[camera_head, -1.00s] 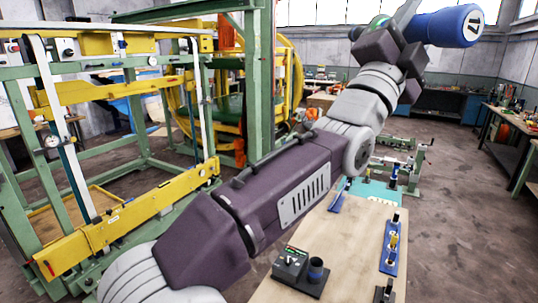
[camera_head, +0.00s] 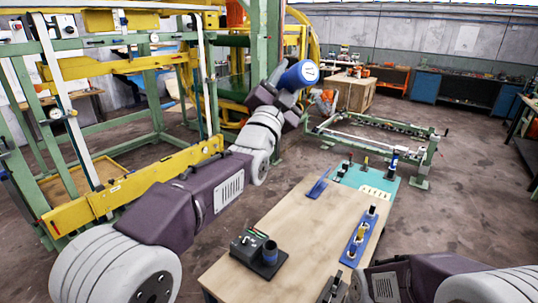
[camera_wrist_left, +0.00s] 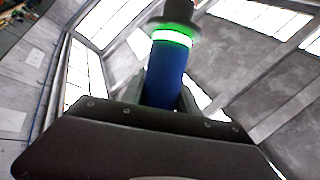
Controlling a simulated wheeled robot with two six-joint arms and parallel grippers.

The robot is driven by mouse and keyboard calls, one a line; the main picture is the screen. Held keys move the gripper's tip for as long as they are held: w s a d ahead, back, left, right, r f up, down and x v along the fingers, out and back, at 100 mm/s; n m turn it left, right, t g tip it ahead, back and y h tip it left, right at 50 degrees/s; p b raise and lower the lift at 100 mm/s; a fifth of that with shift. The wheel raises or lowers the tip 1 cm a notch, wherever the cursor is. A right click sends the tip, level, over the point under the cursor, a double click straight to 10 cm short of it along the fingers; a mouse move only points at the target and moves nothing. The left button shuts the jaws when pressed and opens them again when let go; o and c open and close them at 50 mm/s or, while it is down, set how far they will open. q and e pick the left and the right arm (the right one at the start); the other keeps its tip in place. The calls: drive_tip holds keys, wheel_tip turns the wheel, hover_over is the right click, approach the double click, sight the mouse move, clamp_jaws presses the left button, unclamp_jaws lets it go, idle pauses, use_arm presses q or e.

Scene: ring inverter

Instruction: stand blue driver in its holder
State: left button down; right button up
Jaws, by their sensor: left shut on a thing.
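My left gripper (camera_head: 279,93) is shut on the blue driver (camera_head: 300,74), held up in the air beyond the bench's far left side. The driver's thick blue body tilts up to the right, with a pale marked end cap facing me. In the left wrist view the blue driver (camera_wrist_left: 165,75) stands between the fingers, with a white and green glowing band and a dark end.
The wooden bench (camera_head: 285,218) has clear room in its middle. A blue rack (camera_head: 352,250) with several upright pieces stands along its right side. A teal mat (camera_head: 385,182) with small items lies at the far end, near a blue tray (camera_head: 318,188). A green-yellow frame (camera_head: 150,65) stands left.

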use_arm(q)
drive_tip(key=w+d+f+n+g+y+p, duration=0.1)
drive_tip(key=w+f+n, duration=0.15)
drive_tip(key=f, duration=0.25)
drive_tip(key=w+d+f+n+g, duration=0.1)
drive_tip(key=w+f+g, duration=0.15)
drive_tip(key=f, duration=0.25)
drive_tip(key=w+a+f+n+g+y+p, duration=0.1)
drive_tip(key=a+f+n+g, duration=0.1)
drive_tip(key=f, duration=1.1)
drive_tip(key=a+f+n+g+y+p, duration=0.1)
drive_tip(key=a+f+n+g+y, duration=0.1)
drive_tip(key=f, duration=1.2)
drive_tip(key=shift+w+a+f+n+g+y, duration=0.35)
drive_tip(key=shift+n+g, duration=0.2)
drive_tip(key=shift+n, duration=0.7)
use_arm(e)
drive_tip(key=r, duration=0.1)
drive_tip(key=d+r, duration=0.1)
drive_tip(key=r, duration=0.1)
drive_tip(key=shift+s+d+r, duration=0.1)
drive_tip(key=shift+s+r, duration=0.05)
drive_tip(key=shift+r, duration=0.15)
use_arm(q)
drive_tip(key=shift+r, duration=0.25)
